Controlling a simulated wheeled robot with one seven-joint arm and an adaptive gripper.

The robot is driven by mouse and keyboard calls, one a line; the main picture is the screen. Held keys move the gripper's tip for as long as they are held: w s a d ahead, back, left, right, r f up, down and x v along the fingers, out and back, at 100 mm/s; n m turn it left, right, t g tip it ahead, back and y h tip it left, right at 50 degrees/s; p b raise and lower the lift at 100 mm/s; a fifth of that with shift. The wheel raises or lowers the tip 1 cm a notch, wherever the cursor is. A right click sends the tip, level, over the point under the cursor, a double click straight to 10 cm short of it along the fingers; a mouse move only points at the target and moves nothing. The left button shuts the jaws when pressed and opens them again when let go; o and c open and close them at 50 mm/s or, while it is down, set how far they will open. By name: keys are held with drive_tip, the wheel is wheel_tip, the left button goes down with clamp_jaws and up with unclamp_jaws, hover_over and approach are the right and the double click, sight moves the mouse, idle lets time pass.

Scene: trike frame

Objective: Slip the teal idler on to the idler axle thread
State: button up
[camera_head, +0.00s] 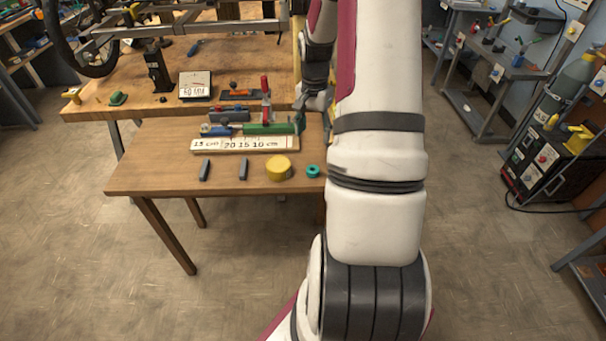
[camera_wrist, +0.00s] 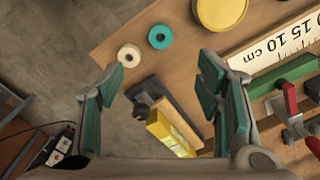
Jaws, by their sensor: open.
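The teal idler (camera_head: 313,171), a small ring with a central hole, lies flat at the table's near right edge in the head view. It also shows in the wrist view (camera_wrist: 160,36), at the top, a little beyond my fingertips. My gripper (camera_wrist: 162,68) is open, with teal pads on both fingers and nothing held between them. In the head view my arm hides much of the gripper. The trike frame (camera_head: 185,28) stands on the rear bench at upper left. I cannot make out the idler axle thread in either view.
A cream ring (camera_wrist: 129,55) lies beside the idler, and a yellow disc (camera_head: 279,168) is left of it. Behind are a ruler board (camera_head: 240,144) and a green-and-red clamp fixture (camera_head: 266,127). A yellow block (camera_wrist: 172,135) and dark part (camera_wrist: 155,100) lie below the gripper.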

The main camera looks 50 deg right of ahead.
drive_tip(key=f, duration=0.2)
hover_over(313, 166)
drive_tip(key=s+a, duration=0.1)
wheel_tip(313, 166, down, 8)
drive_tip(key=shift+s+a+r, duration=0.1)
drive_tip(key=shift+s+r, duration=0.05)
drive_tip(key=shift+r, duration=0.1)
drive_tip(key=shift+w+d+f+p, duration=0.1)
drive_tip(key=shift+w+f+p, duration=0.1)
drive_tip(key=shift+f, duration=1.2)
drive_tip(key=shift+w+d+f+p, duration=0.1)
drive_tip(key=shift+w+f, duration=0.05)
drive_tip(key=shift+f, duration=1.25)
drive_tip(key=shift+c, duration=0.5)
drive_tip(key=c, duration=1)
